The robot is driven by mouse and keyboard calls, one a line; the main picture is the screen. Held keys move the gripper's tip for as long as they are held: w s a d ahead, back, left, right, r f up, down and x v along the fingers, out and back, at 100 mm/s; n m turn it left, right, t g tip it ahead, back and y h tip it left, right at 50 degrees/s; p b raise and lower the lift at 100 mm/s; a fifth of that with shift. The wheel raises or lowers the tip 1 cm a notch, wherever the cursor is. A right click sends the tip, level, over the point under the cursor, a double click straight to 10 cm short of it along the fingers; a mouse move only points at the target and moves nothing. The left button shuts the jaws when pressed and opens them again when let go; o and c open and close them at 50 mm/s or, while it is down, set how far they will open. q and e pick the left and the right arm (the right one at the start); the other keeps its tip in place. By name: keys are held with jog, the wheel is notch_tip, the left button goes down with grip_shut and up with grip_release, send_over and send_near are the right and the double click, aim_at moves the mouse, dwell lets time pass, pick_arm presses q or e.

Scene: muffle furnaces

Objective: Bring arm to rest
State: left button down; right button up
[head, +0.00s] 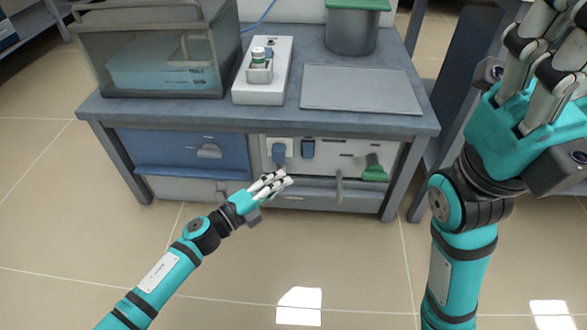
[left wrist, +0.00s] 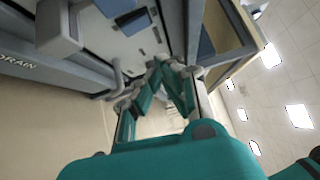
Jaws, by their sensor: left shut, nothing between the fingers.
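My left gripper (head: 272,184) is shut and empty, in front of the lower part of the workbench in the head view. Its closed fingers also show in the left wrist view (left wrist: 165,75), pointing toward the bench front. My right gripper (head: 545,65) is large and close to the camera at the upper right of the head view. Its finger links point up and its fingertips run past the top edge, so its opening is hidden.
The workbench (head: 190,112) carries a glass-fronted cabinet (head: 160,62), a white device (head: 262,88) with a small bottle, a flat grey plate (head: 360,92) and a grey pot (head: 352,32). A blue drawer (head: 185,152) and switch panel face me. The floor (head: 340,260) is clear.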

pick_arm(q)
jog(key=shift+v, duration=0.85)
jog(key=shift+r, duration=0.2)
